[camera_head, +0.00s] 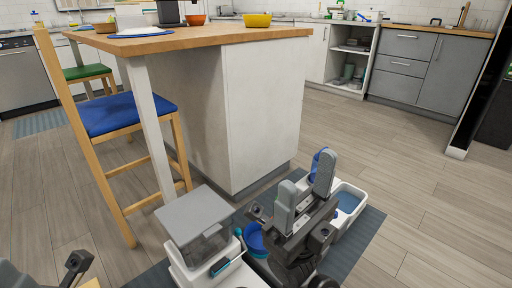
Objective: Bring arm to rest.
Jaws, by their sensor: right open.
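My right gripper (304,190) is raised over the pet supplies at the bottom centre, its two grey fingers apart with nothing seen between them. Part of my left arm (76,264) shows at the bottom left corner; its fingers are mostly cut off by the frame. A white pet feeder with a grey lid (195,213) stands left of the right gripper. A white basin with a blue inside (348,203) lies right of it. A blue round item (255,240) is partly hidden by my right gripper, and another blue piece (317,160) shows behind a finger.
The supplies stand on a dark blue-grey mat (364,232). A white island with a wooden top (265,110) rises just behind. A wooden chair with a blue seat (122,114) stands at the left. Open wooden floor (425,190) lies to the right, before grey cabinets (405,65).

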